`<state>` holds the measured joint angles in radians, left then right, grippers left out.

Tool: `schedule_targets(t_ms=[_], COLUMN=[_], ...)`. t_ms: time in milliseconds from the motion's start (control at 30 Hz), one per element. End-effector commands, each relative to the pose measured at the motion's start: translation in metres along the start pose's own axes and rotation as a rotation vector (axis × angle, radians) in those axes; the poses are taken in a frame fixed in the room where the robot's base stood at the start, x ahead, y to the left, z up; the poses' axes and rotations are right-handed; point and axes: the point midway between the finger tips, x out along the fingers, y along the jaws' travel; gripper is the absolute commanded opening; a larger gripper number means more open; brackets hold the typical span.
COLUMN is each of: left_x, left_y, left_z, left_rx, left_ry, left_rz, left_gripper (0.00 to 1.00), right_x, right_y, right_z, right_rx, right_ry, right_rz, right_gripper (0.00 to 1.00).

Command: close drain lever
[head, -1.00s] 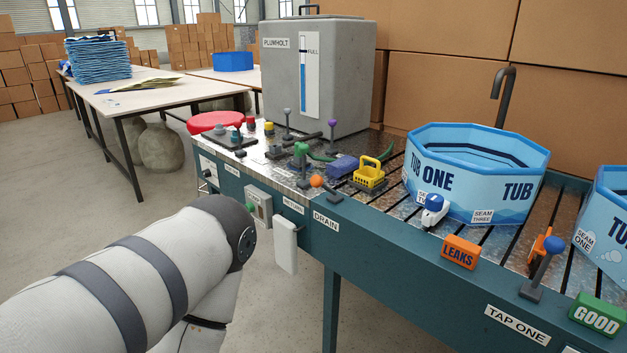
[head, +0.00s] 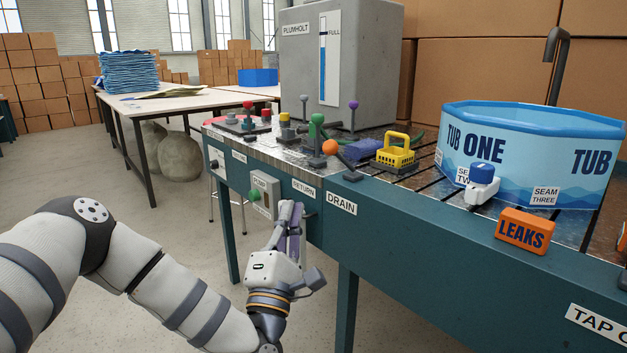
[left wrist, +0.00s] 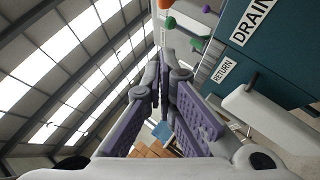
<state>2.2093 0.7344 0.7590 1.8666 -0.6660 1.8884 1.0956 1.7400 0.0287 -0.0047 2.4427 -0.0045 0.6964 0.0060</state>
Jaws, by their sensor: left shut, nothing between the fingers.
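The drain lever has an orange ball knob (head: 330,147) on a thin rod that leans up and left from a dark base at the bench's front edge. The white DRAIN label (head: 341,202) is on the teal front panel just below. My left gripper (head: 293,208) is shut and empty, pointing up in front of the panel near the RETURN label, below and left of the lever and apart from it. In the left wrist view, the purple finger pads (left wrist: 163,62) meet at their tips, with the orange knob (left wrist: 169,23) beyond them. My right gripper is out of view.
A green-knobbed lever (head: 317,119) and a purple-knobbed lever (head: 353,104) stand close behind. A yellow basket-like part (head: 396,152), an orange LEAKS block (head: 525,231) and a blue tub (head: 540,150) lie to the right. A PUMP switch box (head: 264,195) is left of the gripper.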

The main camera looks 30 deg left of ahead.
Motion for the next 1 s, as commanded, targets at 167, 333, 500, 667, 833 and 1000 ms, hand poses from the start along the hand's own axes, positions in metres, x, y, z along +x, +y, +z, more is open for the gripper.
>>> schedule_targets(t_ms=[167,333,500,667,833,1000], left_x=[0.040,0.076,0.097,0.105,0.107,0.106], left_y=[0.001,0.000,-0.001,-0.002,-0.002,-0.002], left_z=[0.001,0.001,0.019,0.028,0.029,0.029], left_rx=[0.002,0.004,0.001,0.003,0.004,0.004], left_ry=[-0.001,-0.001,-0.003,-0.002,-0.002,-0.002], left_rz=[0.002,-0.002,-0.005,-0.007,-0.008,-0.008], left_gripper=[0.00,0.00,0.00,0.00,0.00,0.00], right_x=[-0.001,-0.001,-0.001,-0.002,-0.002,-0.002], right_y=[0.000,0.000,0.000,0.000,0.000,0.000], right_z=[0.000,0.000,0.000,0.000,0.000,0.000], right_rx=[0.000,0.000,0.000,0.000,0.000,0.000], right_ry=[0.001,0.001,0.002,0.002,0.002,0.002], right_rz=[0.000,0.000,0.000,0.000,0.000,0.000], right_gripper=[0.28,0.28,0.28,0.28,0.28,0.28])
